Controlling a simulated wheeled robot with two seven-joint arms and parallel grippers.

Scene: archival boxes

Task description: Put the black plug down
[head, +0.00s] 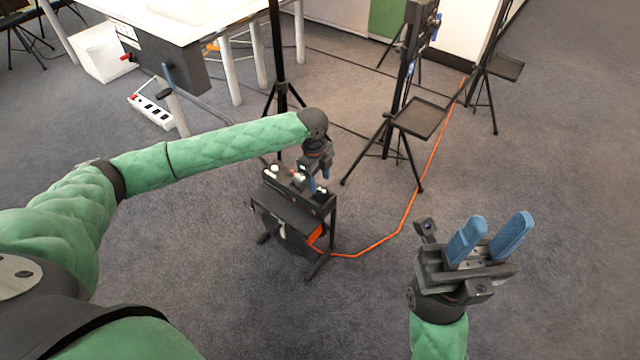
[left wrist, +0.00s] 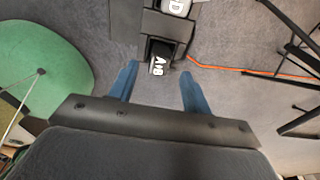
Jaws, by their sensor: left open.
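The black plug (left wrist: 158,64), labelled "A+B", sits at the edge of the black cable reel's top (head: 318,205), and I cannot tell if it is seated in a socket. In the head view it is small and partly hidden by my gripper. My left gripper (head: 319,181) is open just above the reel. In the left wrist view its blue fingers (left wrist: 157,88) stand apart, with the plug ahead of the gap between them. My right gripper (head: 492,236) is open and empty at the right, away from the reel.
White plugs (head: 272,170) sit on the reel's top. An orange cable (head: 398,231) runs from the reel along the carpet to the back. Tripod stands (head: 419,118) stand behind. A white power strip (head: 151,111) lies near the table at left. The carpet at right is clear.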

